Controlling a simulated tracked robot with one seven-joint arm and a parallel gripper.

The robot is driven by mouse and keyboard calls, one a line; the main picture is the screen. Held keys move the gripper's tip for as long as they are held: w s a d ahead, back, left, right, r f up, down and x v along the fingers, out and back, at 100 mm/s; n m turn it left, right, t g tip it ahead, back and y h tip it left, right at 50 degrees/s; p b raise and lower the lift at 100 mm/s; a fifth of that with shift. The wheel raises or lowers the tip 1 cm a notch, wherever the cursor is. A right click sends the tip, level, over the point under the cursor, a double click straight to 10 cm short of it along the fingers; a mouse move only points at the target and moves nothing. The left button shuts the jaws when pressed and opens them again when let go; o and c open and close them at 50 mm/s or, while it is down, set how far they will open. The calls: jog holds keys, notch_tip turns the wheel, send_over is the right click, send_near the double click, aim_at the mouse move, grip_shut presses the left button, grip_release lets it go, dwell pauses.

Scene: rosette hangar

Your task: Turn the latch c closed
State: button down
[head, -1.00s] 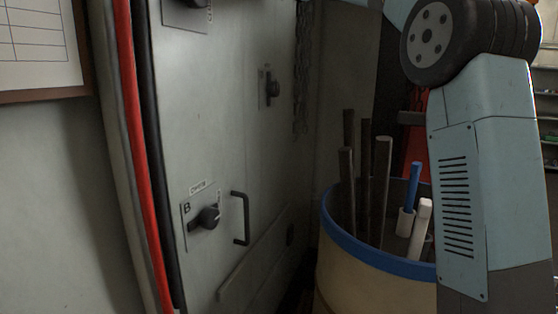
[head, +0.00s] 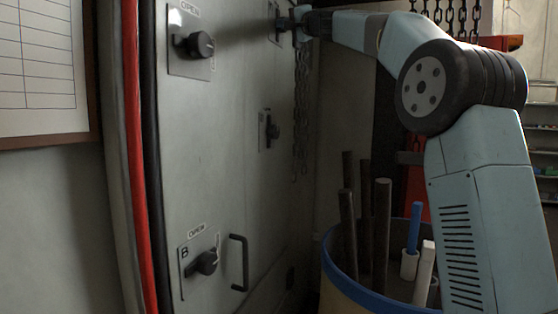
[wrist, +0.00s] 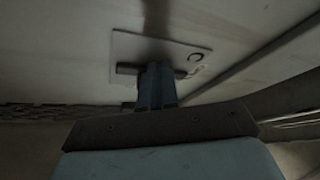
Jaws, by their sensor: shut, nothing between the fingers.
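Latch c is a dark turn handle on a pale plate high on the grey door; its plate (head: 274,20) shows at the top of the head view, partly hidden by my gripper. In the wrist view the plate (wrist: 125,46) bears a letter like C, and the dark handle (wrist: 127,69) lies crosswise behind my fingers. My gripper (head: 284,24) is shut, with its tips at the latch handle; it also shows in the wrist view (wrist: 156,72). I cannot tell whether the tips touch the handle.
The door also bears an upper left latch (head: 201,44), a middle latch (head: 272,131), latch B (head: 206,262) and a pull handle (head: 238,262). A chain (head: 301,110) hangs beside the door. A blue-rimmed barrel (head: 345,277) with rods stands at the right.

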jog(key=shift+r, duration=0.25)
jog(key=shift+s+a, duration=0.1)
jog(key=shift+s, duration=0.05)
dwell(0.5)
jog(key=shift+s+a, duration=0.1)
jog(key=shift+s, duration=0.15)
jog(key=s+d, duration=0.2)
jog(key=d, duration=0.3)
jog(key=shift+s+d, duration=0.15)
jog(key=shift+d, duration=0.2)
jog(key=shift+f, duration=0.1)
